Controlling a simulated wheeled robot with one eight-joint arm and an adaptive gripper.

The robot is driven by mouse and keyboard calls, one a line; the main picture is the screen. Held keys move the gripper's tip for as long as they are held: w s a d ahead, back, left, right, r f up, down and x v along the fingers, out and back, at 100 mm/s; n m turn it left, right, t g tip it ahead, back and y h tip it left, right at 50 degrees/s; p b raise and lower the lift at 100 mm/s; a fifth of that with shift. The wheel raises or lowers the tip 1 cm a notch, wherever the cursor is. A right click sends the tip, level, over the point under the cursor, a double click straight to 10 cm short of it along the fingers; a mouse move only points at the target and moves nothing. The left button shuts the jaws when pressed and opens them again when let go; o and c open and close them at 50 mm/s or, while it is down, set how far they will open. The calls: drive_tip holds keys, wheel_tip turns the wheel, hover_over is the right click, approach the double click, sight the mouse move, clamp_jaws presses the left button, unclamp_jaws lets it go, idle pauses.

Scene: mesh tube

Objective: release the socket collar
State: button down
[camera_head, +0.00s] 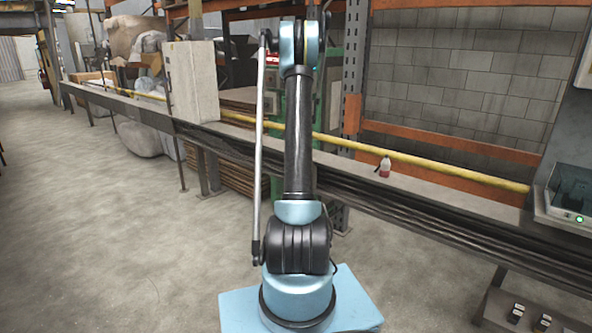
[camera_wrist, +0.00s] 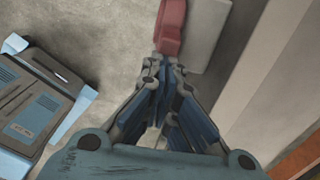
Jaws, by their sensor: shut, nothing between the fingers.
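I cannot pick out a socket collar for certain in either view. In the wrist view my gripper (camera_wrist: 165,68) is shut and empty, its fingertips drawn together. A red part (camera_wrist: 171,28) shows just beyond the fingertips, beside a pale grey block (camera_wrist: 205,35). I cannot tell whether the fingertips touch the red part or what it is. In the head view my arm rises through the middle of the picture and the gripper itself does not show.
A dark device with blue corners (camera_wrist: 38,98) shows left in the wrist view. In the head view, a long ledge with a yellow pipe (camera_head: 425,160) crosses behind my arm. A pale box (camera_head: 191,82) stands left. Left floor is open.

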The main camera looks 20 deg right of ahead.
drive_tip(key=shift+w+a+r, duration=0.1)
drive_tip(key=shift+r, duration=0.1)
drive_tip(key=shift+r, duration=0.65)
idle(0.3)
wheel_tip(320, 180, up, 9)
drive_tip(key=s+d, duration=0.1)
drive_tip(key=shift+s, duration=0.3)
idle(0.5)
